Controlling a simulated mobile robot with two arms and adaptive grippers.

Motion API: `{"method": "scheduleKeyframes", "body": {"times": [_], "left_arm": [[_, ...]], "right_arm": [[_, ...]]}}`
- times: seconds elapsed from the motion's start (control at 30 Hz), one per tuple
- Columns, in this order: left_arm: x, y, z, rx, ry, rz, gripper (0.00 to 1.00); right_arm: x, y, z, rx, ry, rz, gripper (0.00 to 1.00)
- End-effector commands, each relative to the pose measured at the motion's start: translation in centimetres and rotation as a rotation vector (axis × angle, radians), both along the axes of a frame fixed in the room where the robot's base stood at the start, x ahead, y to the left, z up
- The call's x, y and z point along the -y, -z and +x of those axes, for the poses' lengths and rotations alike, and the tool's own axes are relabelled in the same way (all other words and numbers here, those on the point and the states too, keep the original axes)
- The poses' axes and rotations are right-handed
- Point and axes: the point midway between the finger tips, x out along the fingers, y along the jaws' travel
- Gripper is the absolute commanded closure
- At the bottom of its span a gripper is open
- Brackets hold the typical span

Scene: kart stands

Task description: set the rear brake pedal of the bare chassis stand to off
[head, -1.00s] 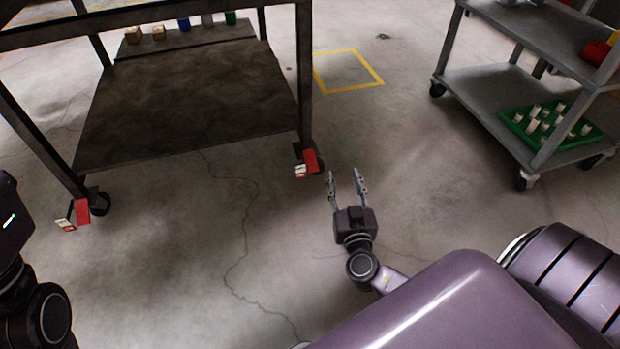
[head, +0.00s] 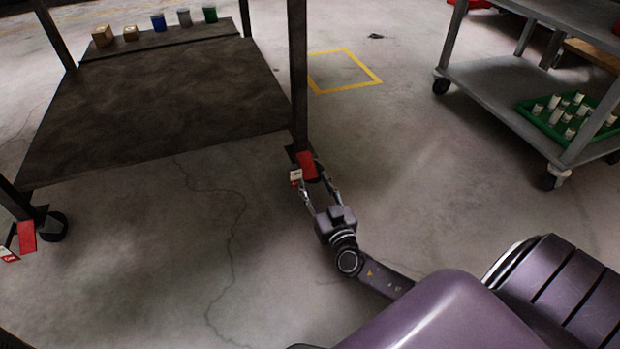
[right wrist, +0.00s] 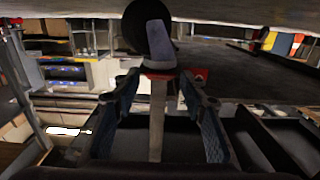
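The dark chassis stand (head: 150,105) is at the upper left in the head view. A red pedal (head: 307,165) with a white label tab (head: 295,177) is at the foot of its right-hand leg. A second red pedal (head: 26,237) is by the left caster. I cannot tell which is called rear, or their on/off state. My right gripper (head: 314,183) is open, its fingertips close to the right-hand pedal. In the right wrist view the fingers (right wrist: 161,78) are apart, with a red part and a dark wheel (right wrist: 138,25) just beyond; contact is unclear. My left gripper is out of view.
A grey shelf cart (head: 500,95) with a green tray (head: 545,124) of small white pieces stands at the right. A yellow square (head: 345,87) marks the floor behind. The floor between stand and cart is clear. Cups and small boxes stand on the stand's shelf.

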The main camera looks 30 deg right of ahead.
Motion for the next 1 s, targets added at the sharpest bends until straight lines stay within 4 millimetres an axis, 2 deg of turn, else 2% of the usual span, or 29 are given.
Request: {"method": "scheduleKeyframes", "body": {"times": [0.1, 0.23, 0.57, 0.93, 1.0], "left_arm": [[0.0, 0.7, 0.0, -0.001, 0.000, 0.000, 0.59], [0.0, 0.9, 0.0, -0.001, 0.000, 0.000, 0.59], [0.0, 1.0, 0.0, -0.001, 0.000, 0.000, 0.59], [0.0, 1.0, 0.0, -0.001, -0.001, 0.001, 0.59], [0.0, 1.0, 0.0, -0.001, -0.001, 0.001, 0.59]], "right_arm": [[0.4, 0.1, 1.8, 0.001, 0.001, 0.000, 0.61], [0.7, 0.1, 3.0, 0.001, 0.001, 0.000, 0.61], [0.8, 0.0, 3.4, -0.001, 0.000, -0.001, 0.61], [0.8, 0.0, 3.4, -0.001, 0.000, -0.001, 0.99], [0.8, 0.0, 3.4, -0.001, 0.000, -0.001, 1.00]]}}
